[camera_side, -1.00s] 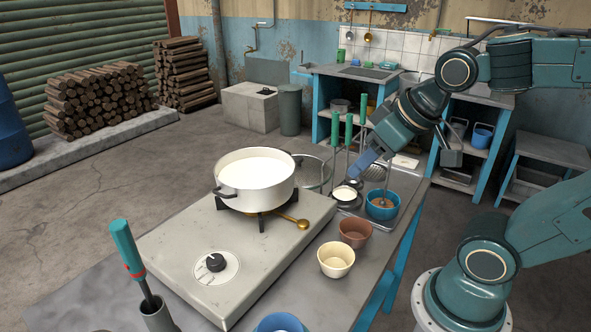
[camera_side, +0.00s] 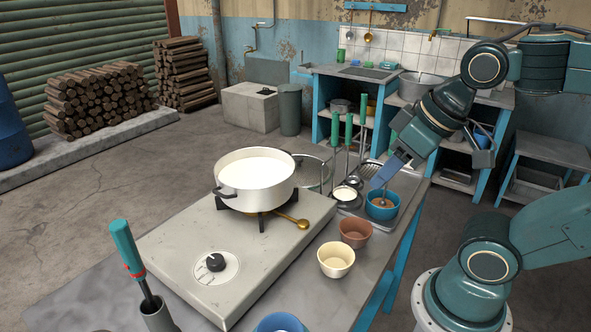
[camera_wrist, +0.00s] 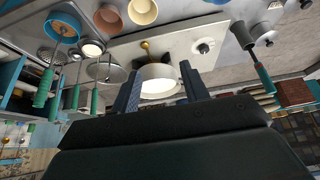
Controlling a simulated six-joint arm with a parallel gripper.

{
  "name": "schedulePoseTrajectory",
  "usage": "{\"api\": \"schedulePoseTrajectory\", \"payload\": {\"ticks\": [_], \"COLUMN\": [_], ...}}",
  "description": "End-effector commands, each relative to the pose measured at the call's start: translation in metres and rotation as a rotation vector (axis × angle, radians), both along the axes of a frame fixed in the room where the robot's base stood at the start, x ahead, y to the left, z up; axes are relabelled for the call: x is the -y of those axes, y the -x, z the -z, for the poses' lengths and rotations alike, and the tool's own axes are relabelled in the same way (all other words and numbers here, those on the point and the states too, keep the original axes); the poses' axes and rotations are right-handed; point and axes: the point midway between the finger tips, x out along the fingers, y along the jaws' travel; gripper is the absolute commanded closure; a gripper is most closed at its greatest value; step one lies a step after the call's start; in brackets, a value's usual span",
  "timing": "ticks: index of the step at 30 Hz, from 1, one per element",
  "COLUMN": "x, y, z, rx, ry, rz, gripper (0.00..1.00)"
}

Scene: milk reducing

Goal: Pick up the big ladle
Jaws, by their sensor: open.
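Several green-handled utensils stand upright at the stove's far right corner; one handle (camera_side: 348,130) is in the middle. I cannot tell for sure which is the big ladle. A dark round ladle head with white inside (camera_side: 345,193) sits below the handles. In the wrist view, green handles (camera_wrist: 75,96) hang at the left, beside the white-filled head (camera_wrist: 91,49).
A white pot of milk (camera_side: 256,178) stands on the stove (camera_side: 165,247). The blue bowl (camera_side: 382,211), a brown cup (camera_side: 355,232) and a cream cup (camera_side: 336,260) stand to its right. Another green-handled tool (camera_side: 125,250) stands in a holder at the front left.

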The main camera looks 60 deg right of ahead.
Motion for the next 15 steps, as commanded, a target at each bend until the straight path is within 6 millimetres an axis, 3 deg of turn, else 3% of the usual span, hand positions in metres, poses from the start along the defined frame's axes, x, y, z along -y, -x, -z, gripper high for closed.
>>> {"api": "schedulePoseTrajectory", "payload": {"ticks": [8, 15], "x": [0.001, 0.009], "y": [-0.004, -0.029], "z": [-0.004, -0.027], "rx": [-0.006, -0.049], "ry": [0.009, 0.066], "rz": [-0.013, -0.101], "gripper": [0.55, 0.55]}}
